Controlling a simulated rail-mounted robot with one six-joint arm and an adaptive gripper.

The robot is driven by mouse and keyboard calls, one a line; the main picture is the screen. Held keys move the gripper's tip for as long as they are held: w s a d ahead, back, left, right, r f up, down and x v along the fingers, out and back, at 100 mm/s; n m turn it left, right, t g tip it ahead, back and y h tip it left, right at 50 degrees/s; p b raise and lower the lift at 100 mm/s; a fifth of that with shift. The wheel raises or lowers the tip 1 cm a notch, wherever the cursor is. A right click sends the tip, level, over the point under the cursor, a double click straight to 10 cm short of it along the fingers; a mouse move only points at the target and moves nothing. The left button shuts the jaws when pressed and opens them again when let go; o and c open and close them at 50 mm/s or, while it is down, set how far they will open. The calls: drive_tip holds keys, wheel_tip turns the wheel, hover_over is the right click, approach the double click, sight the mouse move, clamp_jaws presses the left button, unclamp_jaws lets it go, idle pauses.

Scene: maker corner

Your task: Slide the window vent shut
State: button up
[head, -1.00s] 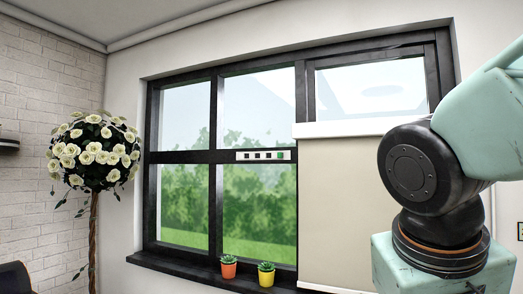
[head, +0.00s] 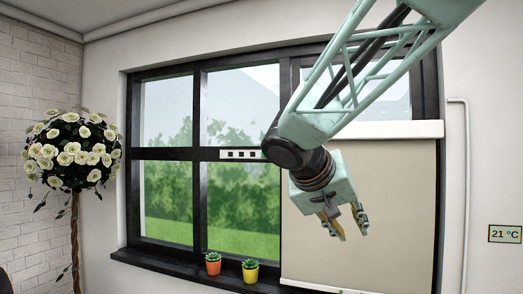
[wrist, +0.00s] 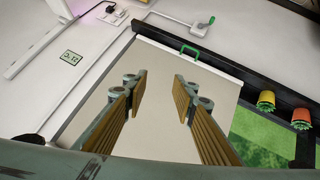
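The window vent (head: 238,154) is a short white strip with dark square slots, fixed on the window's middle crossbar in the head view. Its right end is hidden by or just beside my arm, so I cannot tell how far it is open. The wrist view does not show it. My gripper (head: 347,228) hangs in front of the beige blind, right of and below the vent, apart from it. The wrist view shows its two fingers (wrist: 158,88) spread with nothing between them.
The beige blind (head: 400,215) covers the right pane; a green handle (wrist: 195,52) is at its lower edge. An orange pot (head: 213,265) and a yellow pot (head: 250,270) stand on the sill (head: 180,268). A flowering tree (head: 72,150) stands left.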

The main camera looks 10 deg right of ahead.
drive_tip(key=w+a+r+t+h+p, duration=0.1)
drive_tip(key=w+r, duration=0.2)
drive_tip(key=w, duration=0.2)
drive_tip(key=w+r+t+p, duration=0.1)
drive_tip(key=w+r+p, duration=0.15)
drive_tip(key=w, duration=0.35)
drive_tip(key=m+t+p, duration=0.1)
drive_tip(key=t+p, duration=0.7)
approach(263, 152)
drive_tip(key=a+v, duration=0.1)
drive_tip(key=v, duration=0.4)
drive_tip(key=shift+d, duration=0.15)
drive_tip(key=shift+w, duration=0.1)
drive_tip(key=shift+d+p+x, duration=0.2)
drive_tip(key=shift+p+x, duration=2.05)
drive_tip(key=shift+x, duration=4.6)
drive_tip(key=shift+c, duration=0.4)
clamp_jaws()
